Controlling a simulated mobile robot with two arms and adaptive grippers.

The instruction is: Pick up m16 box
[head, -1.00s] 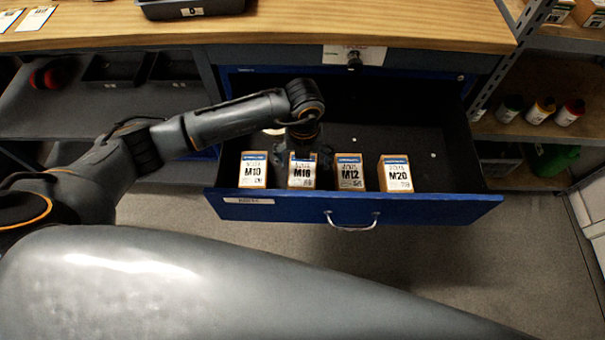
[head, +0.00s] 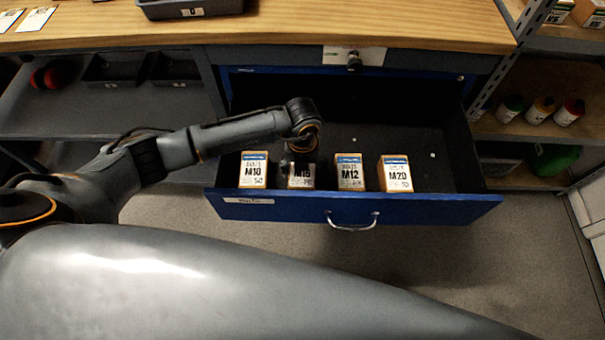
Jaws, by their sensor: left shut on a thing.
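The M16 box (head: 301,182) is a small tan box with a white label, second from the left in the front row of the open blue drawer (head: 290,211). My left gripper (head: 302,163) comes down over it from above, shut on it. The dark fingers cover the top of the label, and the box still appears in line with the row. I cannot tell whether it is off the drawer floor. My right gripper is not in view.
The M10 box (head: 253,171) stands left of the M16 box; the M12 box (head: 349,174) and M20 box (head: 395,175) stand to its right. The drawer behind and right of them is mostly bare. A wooden worktop (head: 310,25) overhangs the drawer's back.

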